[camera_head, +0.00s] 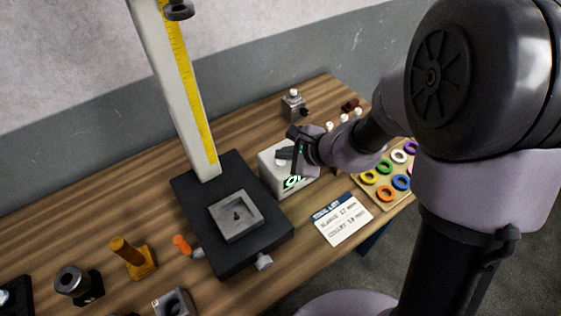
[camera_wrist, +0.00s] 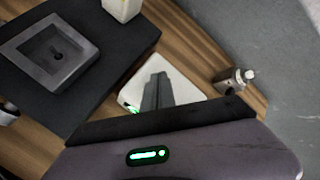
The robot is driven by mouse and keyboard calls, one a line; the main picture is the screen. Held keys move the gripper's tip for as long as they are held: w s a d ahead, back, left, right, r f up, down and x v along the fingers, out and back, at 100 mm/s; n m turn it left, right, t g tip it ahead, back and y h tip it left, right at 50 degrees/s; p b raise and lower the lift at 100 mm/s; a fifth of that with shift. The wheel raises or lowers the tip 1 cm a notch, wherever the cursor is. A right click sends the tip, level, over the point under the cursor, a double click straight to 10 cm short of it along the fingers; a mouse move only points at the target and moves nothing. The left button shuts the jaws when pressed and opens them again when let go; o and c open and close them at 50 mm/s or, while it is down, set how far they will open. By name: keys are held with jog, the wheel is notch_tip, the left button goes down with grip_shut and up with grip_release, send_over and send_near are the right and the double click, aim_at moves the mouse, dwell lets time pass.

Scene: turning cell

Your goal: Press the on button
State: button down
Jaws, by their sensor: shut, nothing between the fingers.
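A white box (camera_head: 270,178) with green lettering on its front stands on the wooden table, right of the black height-gauge base. The lettering (camera_head: 293,182) appears to read "ON" but is partly blurred. My gripper (camera_head: 281,156) is shut and empty, with its fingers over the top of the box. In the wrist view the shut fingers (camera_wrist: 157,84) lie across the white box top (camera_wrist: 185,92), and a bit of green shows at its left edge. No button is clearly visible; the fingers may hide it. I cannot tell whether they touch the box.
The black base (camera_head: 185,195) carries a grey square block (camera_head: 236,215) and a tall white column with a yellow scale (camera_head: 190,80). A small metal fixture (camera_head: 293,105) stands behind the box. A card (camera_head: 342,219) and a board of coloured rings (camera_head: 365,195) lie to the right.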

aim_at(283, 163)
jog(key=shift+f, duration=0.15)
dwell(0.4)
jog(key=shift+f+b, duration=0.4)
jog(key=shift+b, duration=0.35)
jog(key=shift+r, duration=0.1)
jog(key=shift+r+p, duration=0.3)
jog(key=shift+r, duration=0.2)
notch_tip(283, 163, up, 6)
jog(key=p, duration=0.4)
